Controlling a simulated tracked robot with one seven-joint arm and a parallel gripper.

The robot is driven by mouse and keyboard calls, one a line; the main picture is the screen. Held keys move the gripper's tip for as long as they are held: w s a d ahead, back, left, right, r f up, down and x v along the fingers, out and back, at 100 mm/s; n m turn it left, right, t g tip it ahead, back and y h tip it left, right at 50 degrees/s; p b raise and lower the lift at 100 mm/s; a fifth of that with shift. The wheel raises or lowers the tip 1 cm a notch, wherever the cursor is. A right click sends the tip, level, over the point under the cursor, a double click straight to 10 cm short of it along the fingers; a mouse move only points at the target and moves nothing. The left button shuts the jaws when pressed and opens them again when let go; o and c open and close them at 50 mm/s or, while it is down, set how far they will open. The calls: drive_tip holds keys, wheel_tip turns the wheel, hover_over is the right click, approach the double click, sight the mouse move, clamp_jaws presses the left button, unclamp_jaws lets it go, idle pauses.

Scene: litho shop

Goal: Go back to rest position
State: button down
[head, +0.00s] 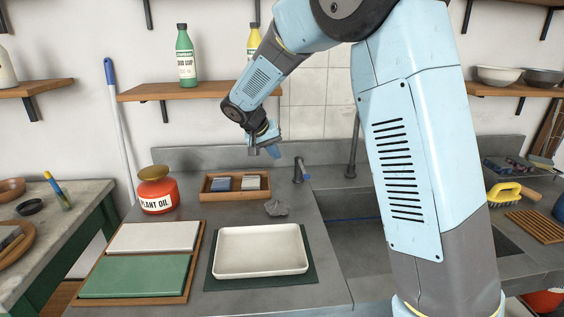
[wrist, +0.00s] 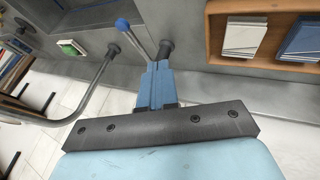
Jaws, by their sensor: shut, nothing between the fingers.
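My gripper (head: 272,151) hangs at the end of my raised arm, above the back of the grey counter (head: 325,215). It is up and behind the wooden tray with the blocks, near the faucet. In the wrist view its blue fingers (wrist: 157,75) are together with nothing between them. The blue-knobbed faucet lever (wrist: 130,35) shows just beyond the fingertips in that view; I cannot tell the exact distance between them.
A wooden tray (head: 207,196) holds blocks. A white tray (head: 262,272) lies on a dark green mat (head: 315,268). Left are a red plant oil can (head: 157,193) and white and green slabs (head: 135,277). A grey lump (head: 276,208) lies nearby. Shelves with bottles (head: 185,55) hang behind.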

drive_tip(key=s+d+r+y, duration=0.3)
drive_tip(key=s+d+r, duration=0.7)
drive_tip(key=s+d, duration=0.5)
drive_tip(key=s+d+y, duration=0.1)
drive_tip(key=s+d, duration=0.1)
drive_tip(key=s, duration=0.8)
drive_tip(key=s+d+t+y, duration=0.1)
drive_tip(key=s+d, duration=0.2)
drive_tip(key=s, duration=0.8)
drive_tip(key=shift+s+d+f, duration=0.15)
drive_tip(key=shift+s+f, duration=0.05)
drive_tip(key=shift+f, duration=0.05)
